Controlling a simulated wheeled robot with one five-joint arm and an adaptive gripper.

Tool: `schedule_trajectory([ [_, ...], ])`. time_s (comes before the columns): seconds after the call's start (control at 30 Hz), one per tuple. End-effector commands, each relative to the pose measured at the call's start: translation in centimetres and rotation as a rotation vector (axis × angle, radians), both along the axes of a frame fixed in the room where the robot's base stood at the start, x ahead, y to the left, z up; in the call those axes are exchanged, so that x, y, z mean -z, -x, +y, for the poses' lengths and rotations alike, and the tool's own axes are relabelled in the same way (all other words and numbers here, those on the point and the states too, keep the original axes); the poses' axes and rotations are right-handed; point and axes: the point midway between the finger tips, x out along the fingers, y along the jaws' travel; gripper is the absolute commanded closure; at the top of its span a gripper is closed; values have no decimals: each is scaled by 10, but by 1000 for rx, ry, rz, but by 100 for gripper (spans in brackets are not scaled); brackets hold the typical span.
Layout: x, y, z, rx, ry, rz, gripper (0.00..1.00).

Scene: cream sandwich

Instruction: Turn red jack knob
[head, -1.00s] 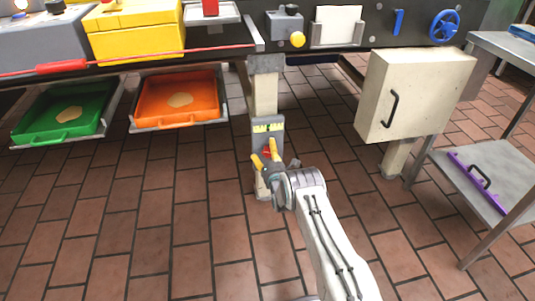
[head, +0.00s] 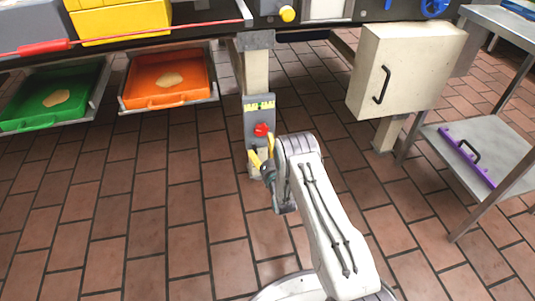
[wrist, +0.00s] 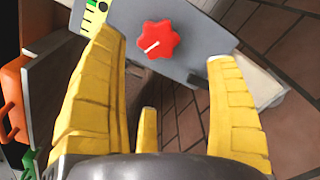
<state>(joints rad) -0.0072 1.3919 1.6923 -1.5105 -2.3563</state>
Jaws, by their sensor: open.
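The red jack knob (head: 262,130) is a lobed knob on a grey panel (head: 250,112) on the front of the table leg. In the wrist view the knob (wrist: 159,39) has a white pointer line aimed to the lower left. The panel carries a yellow-green scale (head: 260,105) above the knob. My gripper (head: 262,156) has yellow fingers and stands just below the knob in the head view. In the wrist view my gripper (wrist: 163,65) is open and empty, its fingers spread either side of the knob, apparently short of it.
An orange tray (head: 205,96) and a green tray (head: 25,121) hang under the counter at left. A cream cabinet (head: 420,65) with a black handle stands at right, beside a grey shelf (head: 485,145) with a purple bar. The tiled floor in front is clear.

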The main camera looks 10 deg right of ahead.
Motion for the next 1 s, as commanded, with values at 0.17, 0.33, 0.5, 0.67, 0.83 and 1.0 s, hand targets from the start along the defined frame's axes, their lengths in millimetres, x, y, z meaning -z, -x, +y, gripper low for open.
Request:
schedule_trajectory([
  [0.17, 1, 16, 0, -1, 0, 2, 20],
  [0.33, 0, 24, 1, -1, 0, 1, 20],
  [0.5, 0, 27, 1, -1, 0, 0, 20],
  [0.67, 0, 27, 0, -1, 0, 0, 20],
  [0.83, 0, 27, 0, -1, 0, 0, 20],
  [1.0, 0, 27, 0, -1, 0, 1, 20],
])
